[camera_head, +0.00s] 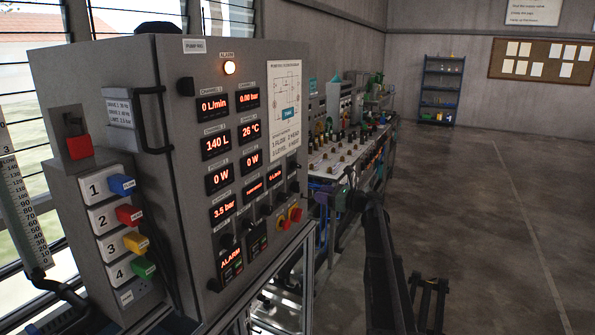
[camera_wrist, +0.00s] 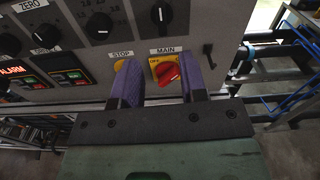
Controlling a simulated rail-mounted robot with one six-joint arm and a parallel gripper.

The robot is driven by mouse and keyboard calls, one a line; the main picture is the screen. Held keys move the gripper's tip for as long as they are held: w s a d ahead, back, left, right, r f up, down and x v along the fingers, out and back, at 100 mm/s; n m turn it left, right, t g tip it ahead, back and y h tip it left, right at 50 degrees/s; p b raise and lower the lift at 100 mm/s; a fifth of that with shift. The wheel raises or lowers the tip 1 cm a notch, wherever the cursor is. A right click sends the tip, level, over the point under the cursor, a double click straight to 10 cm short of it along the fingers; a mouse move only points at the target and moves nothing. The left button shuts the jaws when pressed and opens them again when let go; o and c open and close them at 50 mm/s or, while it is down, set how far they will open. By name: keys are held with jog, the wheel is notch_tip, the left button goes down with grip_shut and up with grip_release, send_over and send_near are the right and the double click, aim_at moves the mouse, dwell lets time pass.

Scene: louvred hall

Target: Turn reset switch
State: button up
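My gripper (camera_wrist: 162,66) is open, its two purple fingers spread and pointing at the lower edge of the control panel (camera_head: 175,215). In the wrist view, a red rotary switch (camera_wrist: 167,71) on a yellow plate under the label MAIN shows between the fingers, nearer the right one. I cannot tell whether the fingers touch it. A yellow STOP button (camera_wrist: 119,66) is partly hidden behind the left finger. Black knobs sit above, one (camera_wrist: 98,27) left of centre, one (camera_wrist: 161,14) above MAIN, and one (camera_wrist: 45,36) under a ZERO label. I cannot clearly read a RESET label.
The cabinet's displays (camera_head: 212,104) are lit, with a glowing alarm lamp (camera_head: 229,68). A bench (camera_head: 345,150) crowded with equipment stands behind my gripper. A blue shelf (camera_head: 440,90) is at the far wall. The floor (camera_head: 490,230) on the right is clear.

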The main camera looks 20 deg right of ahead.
aim_at(299, 188)
jog(key=shift+m, duration=0.3)
jog(key=shift+r+x, duration=0.2)
jog(key=shift+x, duration=4.85)
jog(key=shift+w+d, duration=0.1)
jog(key=shift+d, duration=0.05)
grip_shut()
